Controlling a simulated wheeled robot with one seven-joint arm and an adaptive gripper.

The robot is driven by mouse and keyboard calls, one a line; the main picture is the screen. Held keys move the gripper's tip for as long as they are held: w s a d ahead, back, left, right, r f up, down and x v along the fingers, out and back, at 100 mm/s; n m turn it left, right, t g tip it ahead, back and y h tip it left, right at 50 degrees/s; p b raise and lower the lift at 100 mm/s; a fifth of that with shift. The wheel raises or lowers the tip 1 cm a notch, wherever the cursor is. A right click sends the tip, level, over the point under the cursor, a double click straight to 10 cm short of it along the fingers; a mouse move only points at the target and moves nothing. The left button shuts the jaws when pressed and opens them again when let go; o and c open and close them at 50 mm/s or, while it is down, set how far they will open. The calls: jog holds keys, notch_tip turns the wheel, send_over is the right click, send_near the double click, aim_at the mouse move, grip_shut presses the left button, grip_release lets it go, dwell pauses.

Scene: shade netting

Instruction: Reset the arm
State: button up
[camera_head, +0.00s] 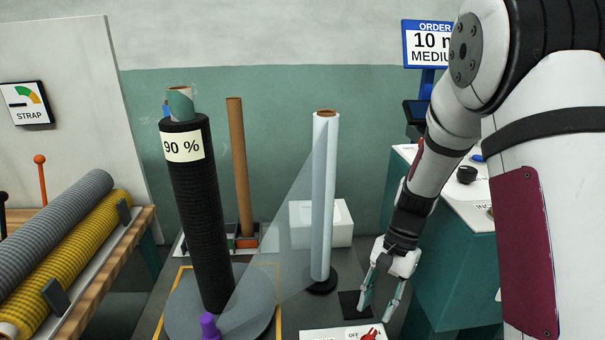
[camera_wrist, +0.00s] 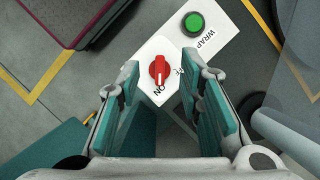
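My gripper (camera_head: 379,308) hangs at the lower right in the head view, fingers pointing down and apart. In the wrist view its two teal-padded fingers (camera_wrist: 168,85) stand open with nothing between the pads. Beyond the fingertips lies a white control panel with a red rotary knob (camera_wrist: 159,72), its mark toward ON, and a green WRAP button (camera_wrist: 194,23). In the head view the red knob (camera_head: 369,334) is at the bottom edge, just below and left of the gripper; touching cannot be told. My arm reaches down from the upper right.
A black roll (camera_head: 200,215) marked 90 % stands on a grey turntable (camera_head: 260,318). Clear film (camera_head: 285,215) stretches from it to an upright film roll (camera_head: 323,200) close left of my gripper. A teal-sided counter (camera_head: 455,260) stands right; a roll rack (camera_head: 110,285) left.

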jog(key=s+a+r+n+t, duration=0.1)
jog(key=s+r+n, duration=0.3)
jog(key=r, duration=0.7)
jog(key=s+r+n+t+h, duration=0.2)
jog(key=s+r, duration=0.3)
jog(key=s, duration=0.6)
jog(key=s+r+n+t+h, duration=0.1)
jog(key=s+r+n, duration=0.3)
jog(key=s, duration=0.6)
notch_tip(320, 180, up, 16)
jog(key=m+t+p, duration=0.1)
jog(key=t+p, duration=0.2)
jog(key=p, duration=1)
jog(key=shift+s+d+p, duration=0.25)
jog(key=shift+d+p, duration=0.1)
jog(key=shift+d, duration=0.05)
jog(key=shift+r, duration=0.1)
